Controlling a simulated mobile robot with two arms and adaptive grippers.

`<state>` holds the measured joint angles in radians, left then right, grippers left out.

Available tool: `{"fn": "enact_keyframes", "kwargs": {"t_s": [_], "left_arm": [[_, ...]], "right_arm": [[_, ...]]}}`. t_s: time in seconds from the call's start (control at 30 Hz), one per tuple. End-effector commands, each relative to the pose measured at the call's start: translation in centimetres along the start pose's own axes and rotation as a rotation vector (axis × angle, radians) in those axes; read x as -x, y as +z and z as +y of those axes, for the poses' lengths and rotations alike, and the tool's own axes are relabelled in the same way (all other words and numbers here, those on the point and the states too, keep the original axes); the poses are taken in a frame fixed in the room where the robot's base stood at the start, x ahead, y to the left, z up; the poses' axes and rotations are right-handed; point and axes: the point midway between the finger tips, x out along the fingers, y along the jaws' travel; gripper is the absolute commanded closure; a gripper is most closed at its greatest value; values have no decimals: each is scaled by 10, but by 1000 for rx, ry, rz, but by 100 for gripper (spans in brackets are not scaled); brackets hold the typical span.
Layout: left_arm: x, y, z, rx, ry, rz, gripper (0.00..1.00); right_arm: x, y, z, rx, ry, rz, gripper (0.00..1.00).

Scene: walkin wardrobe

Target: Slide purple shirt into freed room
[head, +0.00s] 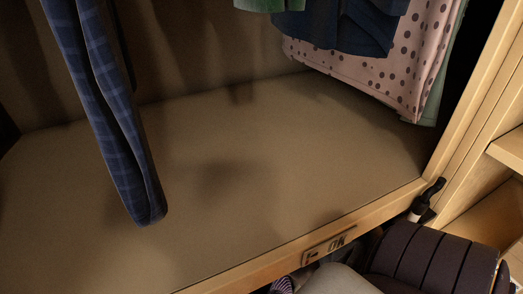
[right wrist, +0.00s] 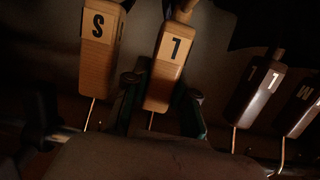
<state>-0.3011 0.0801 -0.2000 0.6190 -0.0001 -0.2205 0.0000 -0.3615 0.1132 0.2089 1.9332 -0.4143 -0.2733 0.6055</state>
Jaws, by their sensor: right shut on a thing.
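In the right wrist view my right gripper (right wrist: 160,100) has its dark fingers on both sides of a light wooden hanger block (right wrist: 167,68) and is shut on it. A thin metal hook runs from the block towards the rod (right wrist: 62,136). The garment on this hanger is too dark to make out, so I cannot tell whether it is the purple shirt. No purple shirt shows clearly in the head view.
Another light block (right wrist: 97,38) and two dark blocks (right wrist: 252,92) hang beside it. In the head view, blue plaid trousers (head: 105,100) hang left; navy (head: 345,30) and pink dotted (head: 395,75) garments hang right. The shelf (head: 220,180) between is bare. A dark ribbed thing (head: 435,262) lies below.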

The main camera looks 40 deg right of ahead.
Motion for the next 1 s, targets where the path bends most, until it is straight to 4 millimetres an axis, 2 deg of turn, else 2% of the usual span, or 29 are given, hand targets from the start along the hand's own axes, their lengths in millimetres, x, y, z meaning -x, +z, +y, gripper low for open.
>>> {"fn": "enact_keyframes", "kwargs": {"t_s": [0.57,1.0], "left_arm": [[6,-2,0,0,0,2,45],[6,-3,0,0,0,4,45]], "right_arm": [[0,-3,0,0,0,2,100],[0,-3,-22,-3,-1,3,100]]}}
